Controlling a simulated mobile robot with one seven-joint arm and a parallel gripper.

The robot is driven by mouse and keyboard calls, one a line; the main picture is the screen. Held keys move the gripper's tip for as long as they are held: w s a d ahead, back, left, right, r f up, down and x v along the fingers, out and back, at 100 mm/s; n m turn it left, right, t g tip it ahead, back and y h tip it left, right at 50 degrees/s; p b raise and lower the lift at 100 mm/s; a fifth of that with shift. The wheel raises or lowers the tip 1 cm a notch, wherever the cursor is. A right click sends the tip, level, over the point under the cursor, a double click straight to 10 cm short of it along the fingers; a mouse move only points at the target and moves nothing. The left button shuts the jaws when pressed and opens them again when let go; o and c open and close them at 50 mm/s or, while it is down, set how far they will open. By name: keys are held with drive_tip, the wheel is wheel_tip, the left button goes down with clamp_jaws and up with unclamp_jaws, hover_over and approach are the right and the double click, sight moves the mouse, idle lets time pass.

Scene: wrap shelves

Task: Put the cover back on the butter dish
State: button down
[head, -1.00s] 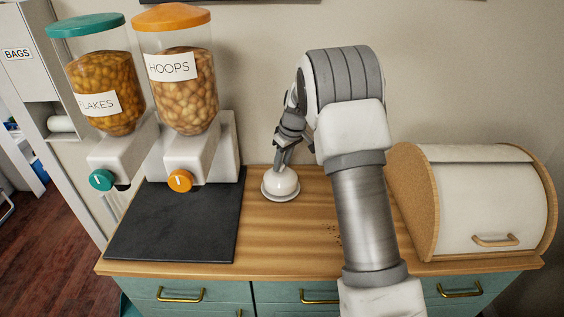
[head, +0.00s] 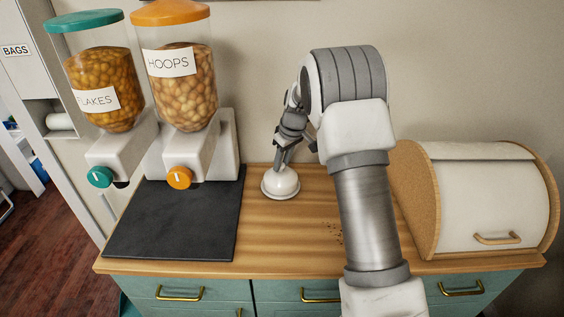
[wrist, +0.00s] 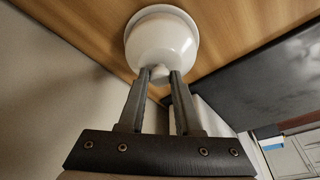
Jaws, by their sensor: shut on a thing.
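The white domed cover (head: 281,181) of the butter dish is on the wooden counter, in the middle of the head view. A pale rim, which looks like the dish (head: 279,195), shows under it. The cover looks upright and seated on the dish. My gripper (head: 282,163) comes down from above and is shut on the cover's knob. In the wrist view the two fingers (wrist: 161,78) hold the small knob, with the round white cover (wrist: 162,47) beyond them. The far side of the dish is hidden.
A dark mat (head: 172,225) lies at the left under two cereal dispensers (head: 178,90). A bread box (head: 480,205) stands at the right. Dark crumbs (head: 335,232) lie near my arm. The counter in front of the dish is clear.

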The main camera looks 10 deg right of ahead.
drive_tip(key=shift+c, duration=0.2)
unclamp_jaws()
idle(0.4)
drive_tip(key=shift+r, duration=0.1)
drive_tip(key=shift+r+p, duration=2.05)
drive_tip(key=shift+r, duration=1.4)
clamp_jaws()
